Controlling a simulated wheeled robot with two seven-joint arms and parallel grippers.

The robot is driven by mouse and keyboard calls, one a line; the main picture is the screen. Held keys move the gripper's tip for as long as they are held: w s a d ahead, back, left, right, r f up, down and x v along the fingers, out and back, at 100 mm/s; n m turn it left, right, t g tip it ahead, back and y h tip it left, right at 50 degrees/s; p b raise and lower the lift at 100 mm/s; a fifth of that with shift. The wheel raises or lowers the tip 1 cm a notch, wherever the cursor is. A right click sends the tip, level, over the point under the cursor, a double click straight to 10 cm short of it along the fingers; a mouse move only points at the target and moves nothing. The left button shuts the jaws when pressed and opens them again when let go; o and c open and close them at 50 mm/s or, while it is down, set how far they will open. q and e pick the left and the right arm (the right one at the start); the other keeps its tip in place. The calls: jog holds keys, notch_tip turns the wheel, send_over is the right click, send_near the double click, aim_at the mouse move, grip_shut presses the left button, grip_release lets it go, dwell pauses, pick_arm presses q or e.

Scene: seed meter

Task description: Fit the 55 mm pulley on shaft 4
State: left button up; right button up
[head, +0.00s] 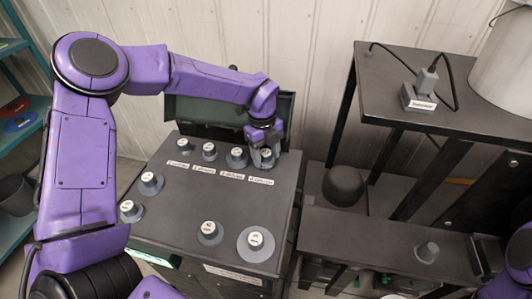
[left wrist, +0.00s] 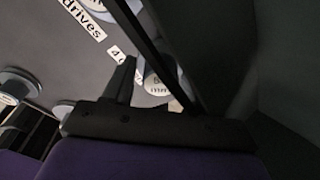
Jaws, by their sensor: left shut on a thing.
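My left gripper (head: 266,160) is over the back right corner of the dark box top (head: 185,205), at the "4" label (head: 261,181). It is shut on a small grey pulley (head: 267,154) with a white top label. The wrist view shows this pulley (left wrist: 157,82) between the fingers; "mm" shows on its label, but the number is not readable. Whether it sits down on shaft 4 or just above is hidden by the fingers. Shafts 1 to 3 carry round grey parts with white labels (head: 184,145) (head: 209,151) (head: 237,156). My right gripper is not clearly in view.
Labelled pulleys stand at the box's left (head: 150,183) (head: 130,210) and front (head: 209,233), with a wider one (head: 256,244) at front right. A raised lid (head: 190,108) is behind the row. A dark table (head: 440,110) and a lower bench (head: 370,240) are at right.

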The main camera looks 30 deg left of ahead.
pick_arm(q)
jog(key=shift+f+b, duration=0.65)
jog(key=shift+f, duration=0.2)
jog(key=o, duration=1.2)
jog(key=shift+c, duration=0.2)
jog(key=r, duration=0.3)
jog(key=r+b, duration=0.1)
jog(key=r, duration=0.3)
jog(key=a+r, duration=0.1)
jog(key=r, duration=0.2)
jog(key=shift+w+r, duration=0.3)
jog(key=shift+f, duration=0.1)
